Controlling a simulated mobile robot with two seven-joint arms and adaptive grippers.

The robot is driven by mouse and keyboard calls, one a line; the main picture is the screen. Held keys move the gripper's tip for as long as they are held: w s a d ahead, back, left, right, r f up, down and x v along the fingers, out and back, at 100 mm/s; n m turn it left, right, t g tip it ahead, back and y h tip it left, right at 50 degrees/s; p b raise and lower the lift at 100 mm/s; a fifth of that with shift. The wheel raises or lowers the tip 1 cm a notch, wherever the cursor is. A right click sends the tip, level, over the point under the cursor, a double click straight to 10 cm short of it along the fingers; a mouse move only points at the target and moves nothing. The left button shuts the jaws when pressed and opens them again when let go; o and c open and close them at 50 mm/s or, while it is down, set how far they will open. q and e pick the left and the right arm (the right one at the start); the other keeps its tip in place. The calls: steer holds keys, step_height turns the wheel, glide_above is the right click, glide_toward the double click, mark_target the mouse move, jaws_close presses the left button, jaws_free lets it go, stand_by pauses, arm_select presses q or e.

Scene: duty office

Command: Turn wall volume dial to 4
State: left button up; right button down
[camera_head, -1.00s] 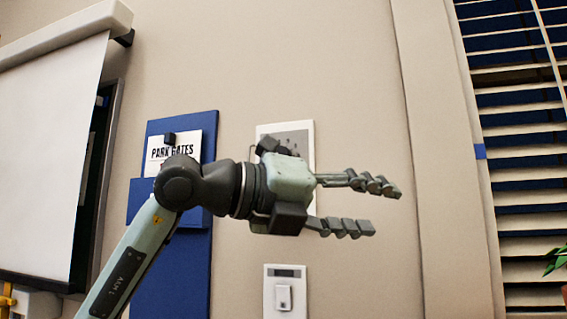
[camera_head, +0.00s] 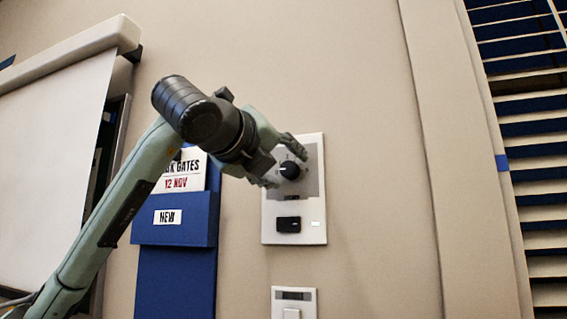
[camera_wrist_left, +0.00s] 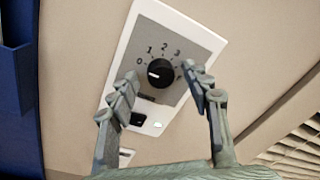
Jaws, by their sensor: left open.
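The black volume dial (camera_head: 290,170) sits on a grey scale on a white wall plate (camera_head: 312,228). In the left wrist view the dial (camera_wrist_left: 160,73) shows a white pointer mark toward its left side, near the 0. The numbers 0, 1, 2 and 3 are readable around it; a further mark at the right is partly covered by a finger. My left gripper (camera_head: 281,165) is open in front of the plate. In the wrist view its fingertips (camera_wrist_left: 160,75) stand on either side of the dial, apart from it. My right gripper is not in view.
A blue board (camera_head: 175,270) with a notice hangs left of the plate. A white switch plate (camera_head: 293,300) is below. A projection screen (camera_head: 45,170) is at far left, window blinds (camera_head: 530,170) at far right. The wall right of the plate is bare.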

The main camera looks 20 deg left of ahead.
arm_select(q)
steer(key=shift+w, duration=0.2)
steer(key=shift+c, duration=0.5)
jaws_close()
